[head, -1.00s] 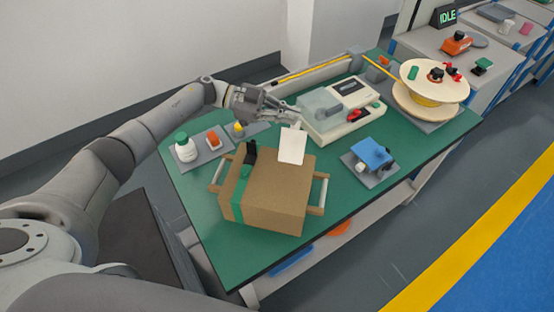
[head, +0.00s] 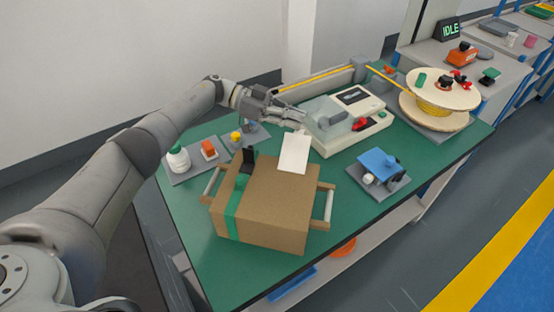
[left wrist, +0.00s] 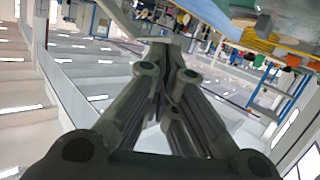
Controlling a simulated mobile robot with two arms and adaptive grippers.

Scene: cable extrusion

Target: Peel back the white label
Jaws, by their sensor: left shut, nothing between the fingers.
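The white label (head: 294,153) is at the far edge of the brown cardboard box (head: 265,200) in the head view. Its lower part overlaps the box top and its upper end sticks up past the back edge. Whether it is still stuck down along its lower edge I cannot tell. My left gripper (head: 302,117) is just above and behind the label's upper end, shut and empty. In the left wrist view my left gripper (left wrist: 162,50) shows its fingers together, with no label visible between them. My right gripper is not in view.
A beige machine (head: 350,120) with a clear cover stands just behind the label, close to my left gripper. A blue-topped device (head: 378,165) is to the right, a cable spool (head: 440,95) at the back right. Green tabletop is clear at the front left.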

